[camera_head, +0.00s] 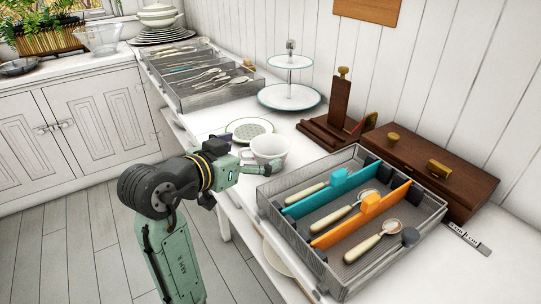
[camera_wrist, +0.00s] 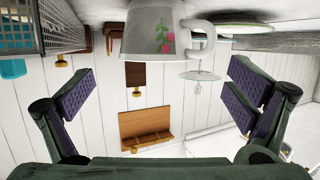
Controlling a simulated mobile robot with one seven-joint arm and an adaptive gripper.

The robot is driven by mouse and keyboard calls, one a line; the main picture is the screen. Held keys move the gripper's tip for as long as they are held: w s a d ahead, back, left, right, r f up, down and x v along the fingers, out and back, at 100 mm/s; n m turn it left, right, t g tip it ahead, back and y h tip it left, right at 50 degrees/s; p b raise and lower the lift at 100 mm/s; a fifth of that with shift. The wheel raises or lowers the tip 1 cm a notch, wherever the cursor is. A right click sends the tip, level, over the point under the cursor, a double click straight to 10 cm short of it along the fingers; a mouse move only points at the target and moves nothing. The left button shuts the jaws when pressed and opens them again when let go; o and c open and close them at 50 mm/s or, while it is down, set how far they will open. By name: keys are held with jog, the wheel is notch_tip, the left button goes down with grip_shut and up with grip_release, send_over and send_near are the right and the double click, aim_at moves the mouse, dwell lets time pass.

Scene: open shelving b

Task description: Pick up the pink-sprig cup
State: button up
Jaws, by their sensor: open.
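The pink-sprig cup (camera_head: 268,149) is white and stands upright on the white counter in the head view. In the wrist view, which is upside down, the cup (camera_wrist: 150,32) shows at the top centre with its pink flower and its handle to the right. My gripper (camera_head: 243,158) is open at the near side of the cup, at about its height. In the wrist view the spread purple pads of my gripper (camera_wrist: 160,95) stand left and right, with the cup between their lines and nothing held.
A green-patterned plate (camera_head: 238,128) lies just behind the cup. A wire tray (camera_head: 352,270) with dividers and utensils stands close to its right. A tiered stand (camera_head: 289,97), a wooden box (camera_head: 425,170) and a cutlery tray (camera_head: 215,96) are farther off. The counter's front edge runs under my gripper.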

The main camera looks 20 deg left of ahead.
aim_at(279, 143)
jog(key=shift+p+x, duration=0.55)
jog(key=shift+x, duration=2.5)
jog(key=shift+s+d, duration=0.1)
jog(key=shift+d, duration=0.05)
jog(key=shift+c, duration=0.5)
jog(key=c, duration=1.2)
